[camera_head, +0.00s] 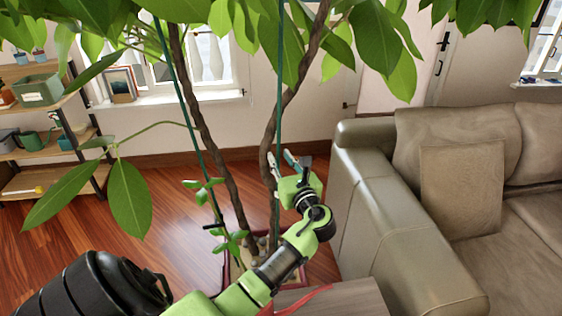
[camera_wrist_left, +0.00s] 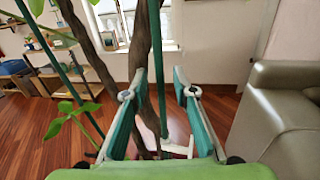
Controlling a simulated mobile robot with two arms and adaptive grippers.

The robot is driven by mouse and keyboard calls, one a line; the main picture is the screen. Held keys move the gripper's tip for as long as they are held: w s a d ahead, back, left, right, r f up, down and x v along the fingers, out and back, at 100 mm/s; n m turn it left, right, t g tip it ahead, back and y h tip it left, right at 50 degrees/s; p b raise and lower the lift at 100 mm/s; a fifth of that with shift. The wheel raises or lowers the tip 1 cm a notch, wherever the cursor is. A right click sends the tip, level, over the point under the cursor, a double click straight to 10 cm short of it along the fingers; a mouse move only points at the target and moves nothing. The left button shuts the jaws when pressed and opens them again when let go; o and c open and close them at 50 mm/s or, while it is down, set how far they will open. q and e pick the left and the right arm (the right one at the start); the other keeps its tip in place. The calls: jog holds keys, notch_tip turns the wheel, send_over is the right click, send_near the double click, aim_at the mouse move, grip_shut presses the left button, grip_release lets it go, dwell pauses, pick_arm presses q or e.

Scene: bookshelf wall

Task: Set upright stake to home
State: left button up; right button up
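A potted plant has two twisted brown trunks (camera_head: 195,110) and two thin green stakes. The left stake (camera_head: 165,50) leans, its top toward the left. The right stake (camera_head: 279,80) stands nearly upright beside the right trunk. My left gripper (camera_head: 282,164) is at the lower part of the right stake. In the left wrist view, its teal fingers (camera_wrist_left: 160,88) are spread, and the right stake (camera_wrist_left: 157,60) runs in the gap between them. Whether it touches a finger cannot be told. The left stake (camera_wrist_left: 62,65) is left of the fingers. The pot is mostly hidden by my arm.
A beige sofa (camera_head: 380,220) stands close to the right of the gripper. A shelf (camera_head: 50,140) with pots and a watering can is at the left. Large leaves (camera_head: 130,200) hang around the stakes. Wood floor (camera_head: 165,190) is clear between shelf and plant.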

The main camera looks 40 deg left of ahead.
aim_at(278, 146)
pick_arm(q)
jog(key=shift+c, duration=0.4)
pick_arm(e)
jog(key=shift+d, duration=0.15)
pick_arm(q)
grip_shut()
pick_arm(e)
jog(key=shift+d, duration=0.25)
pick_arm(q)
notch_tip(278, 146, down, 6)
jog(key=b, duration=0.1)
jog(key=shift+s, duration=0.15)
pick_arm(e)
jog(key=shift+f, duration=0.75)
pick_arm(q)
jog(key=shift+f, duration=0.15)
jog(key=shift+o, duration=0.4)
grip_release()
pick_arm(e)
jog(key=shift+a, duration=0.15)
pick_arm(q)
notch_tip(278, 146, up, 10)
jog(key=shift+r, duration=0.1)
jog(key=shift+d+f, duration=0.1)
jog(key=shift+f, duration=0.1)
pick_arm(e)
jog(key=shift+s, duration=0.1)
